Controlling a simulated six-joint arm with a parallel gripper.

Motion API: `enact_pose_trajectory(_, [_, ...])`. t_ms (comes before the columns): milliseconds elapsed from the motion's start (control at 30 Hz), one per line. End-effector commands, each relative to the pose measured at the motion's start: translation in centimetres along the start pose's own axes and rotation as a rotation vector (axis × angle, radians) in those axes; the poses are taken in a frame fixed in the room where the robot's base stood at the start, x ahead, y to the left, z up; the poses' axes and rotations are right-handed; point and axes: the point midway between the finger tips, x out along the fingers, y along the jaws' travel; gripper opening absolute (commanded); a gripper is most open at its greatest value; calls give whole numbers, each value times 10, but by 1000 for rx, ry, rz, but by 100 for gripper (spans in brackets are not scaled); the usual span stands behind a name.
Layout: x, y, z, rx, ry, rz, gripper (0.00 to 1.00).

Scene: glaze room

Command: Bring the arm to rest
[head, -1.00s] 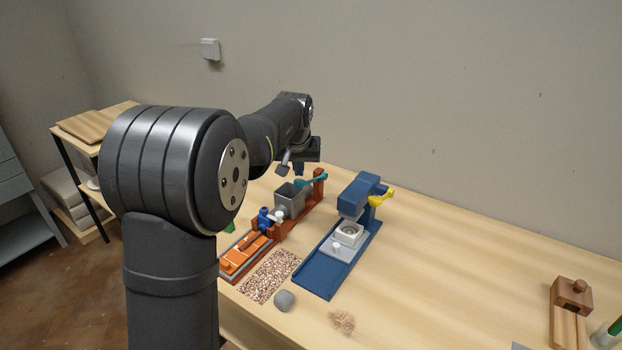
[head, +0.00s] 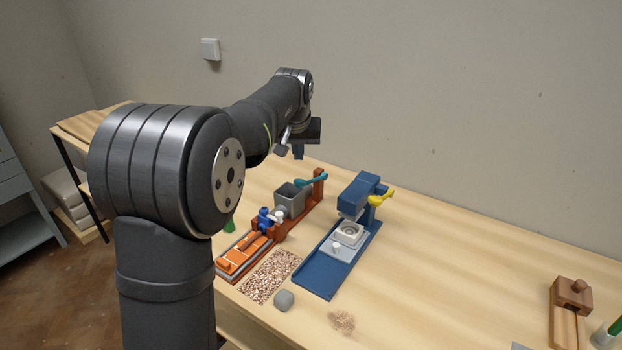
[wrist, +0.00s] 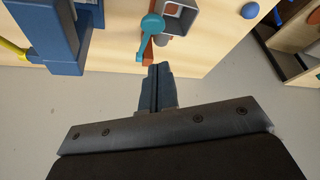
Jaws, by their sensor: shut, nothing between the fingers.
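My gripper (head: 298,152) is raised above the back of the table in the head view, mostly hidden by my own wrist. In the wrist view its fingers (wrist: 158,72) are together with nothing between them. They point toward the table edge, close in the picture to a teal lever (wrist: 151,28); I cannot tell the height between them. The upper arm and elbow fill the left of the head view.
On the wooden table (head: 450,265) stand an orange-red device with a grey hopper (head: 293,199), a blue press (head: 357,196) with a yellow lever (head: 381,197), a grey lump (head: 284,300) and a wooden block device (head: 571,296). Open air surrounds the gripper by the wall.

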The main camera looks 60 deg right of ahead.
Motion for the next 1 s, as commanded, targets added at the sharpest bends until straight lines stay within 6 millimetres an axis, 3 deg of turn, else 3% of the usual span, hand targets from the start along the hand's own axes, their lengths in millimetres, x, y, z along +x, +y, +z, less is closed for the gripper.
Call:
enact_pose_trajectory(367, [1,0,0,0,-1,0,0])
enact_pose_trajectory(800, [49,0,21,-1,-2,0,0])
enact_pose_trajectory(1000, [57,0,24,-1,1,0,0])
